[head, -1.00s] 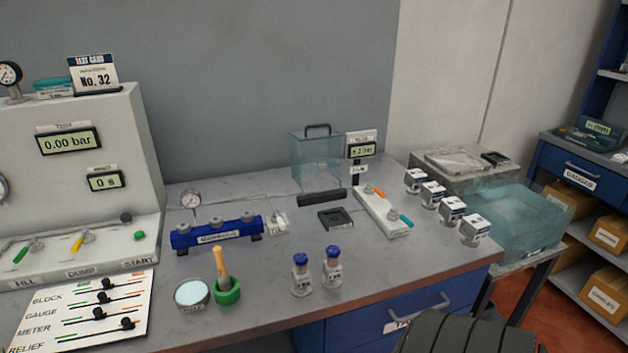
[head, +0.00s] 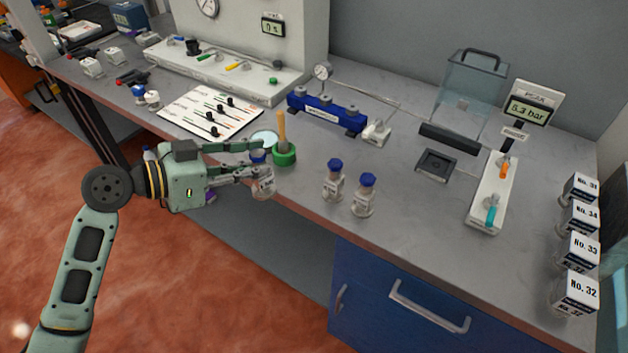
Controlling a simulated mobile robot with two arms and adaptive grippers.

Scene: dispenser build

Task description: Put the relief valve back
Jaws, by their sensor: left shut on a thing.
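My left gripper (head: 258,163) is over the front edge of the bench, shut on a small labelled valve (head: 264,187). The valve has a pale, glassy body and a blue cap that shows between the fingers; I take it as the relief valve. Its label is too small to read, and the fingers hide part of it. Two similar blue-capped valves stand upright on the bench to the right, one (head: 334,181) beside the other (head: 363,196). My right gripper is not in view.
A green mortar with a pestle (head: 284,155) and a round dish (head: 264,139) stand close to the gripper. A blue manifold (head: 326,114) is behind them. A control card (head: 211,113) lies left. Numbered boxes (head: 575,292) line the right. The bench front centre is clear.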

